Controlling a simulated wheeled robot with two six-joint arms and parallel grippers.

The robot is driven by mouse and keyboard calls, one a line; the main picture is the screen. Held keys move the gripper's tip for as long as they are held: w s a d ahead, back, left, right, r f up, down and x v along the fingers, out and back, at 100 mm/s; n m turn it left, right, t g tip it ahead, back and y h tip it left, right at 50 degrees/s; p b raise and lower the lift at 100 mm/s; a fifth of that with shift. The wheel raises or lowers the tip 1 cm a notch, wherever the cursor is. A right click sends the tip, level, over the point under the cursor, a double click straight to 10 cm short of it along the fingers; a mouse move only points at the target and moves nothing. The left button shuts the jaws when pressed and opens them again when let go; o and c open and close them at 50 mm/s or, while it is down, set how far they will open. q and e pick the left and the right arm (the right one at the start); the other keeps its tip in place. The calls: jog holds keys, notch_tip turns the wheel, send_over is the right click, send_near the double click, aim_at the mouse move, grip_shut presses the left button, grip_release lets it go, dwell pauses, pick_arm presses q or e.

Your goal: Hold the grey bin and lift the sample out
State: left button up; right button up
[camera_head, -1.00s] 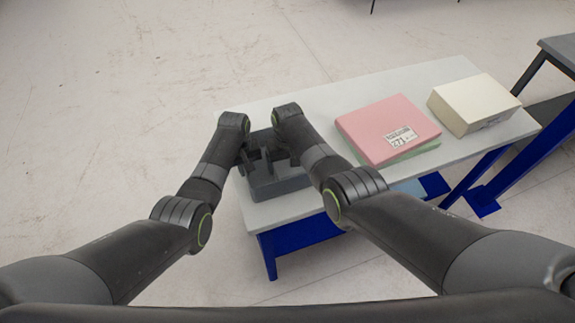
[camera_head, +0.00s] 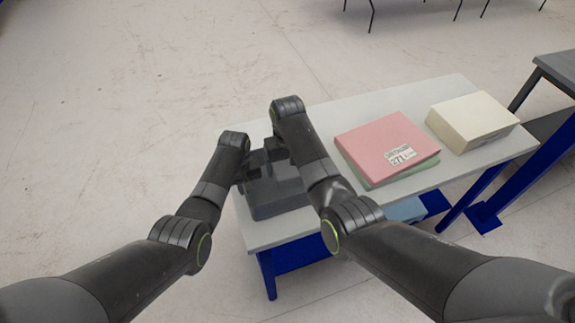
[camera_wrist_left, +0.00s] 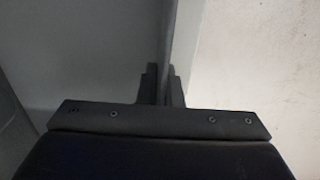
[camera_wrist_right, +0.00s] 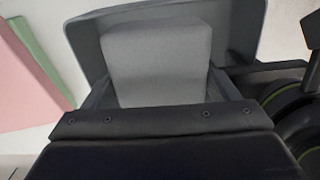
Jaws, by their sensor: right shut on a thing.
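The grey bin (camera_head: 278,204) stands at the left end of the white table, partly hidden by my arms. My left gripper (camera_head: 252,172) is at its left side. In the left wrist view its fingers (camera_wrist_left: 164,86) are close together, one on each side of the bin's thin wall (camera_wrist_left: 170,35). My right gripper (camera_head: 277,150) is over the bin. In the right wrist view its fingers (camera_wrist_right: 163,92) are spread around a light grey block, the sample (camera_wrist_right: 158,58), and shut on it. The bin's wall (camera_wrist_right: 85,38) shows behind the block. The block's underside is hidden.
On the white table (camera_head: 330,118), a pink box (camera_head: 385,142) lies on a green one (camera_head: 405,175) right of the bin. A cream box (camera_head: 472,120) is at the right end. A dark-topped table (camera_head: 556,72) stands further right. The table's back strip is bare.

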pick_arm(q)
jog(key=o, duration=0.4)
jog(key=shift+o, duration=0.2)
jog(key=shift+r, duration=0.1)
notch_tip(320, 180, up, 12)
jog(key=shift+f, duration=0.25)
jog(key=shift+r, duration=0.2)
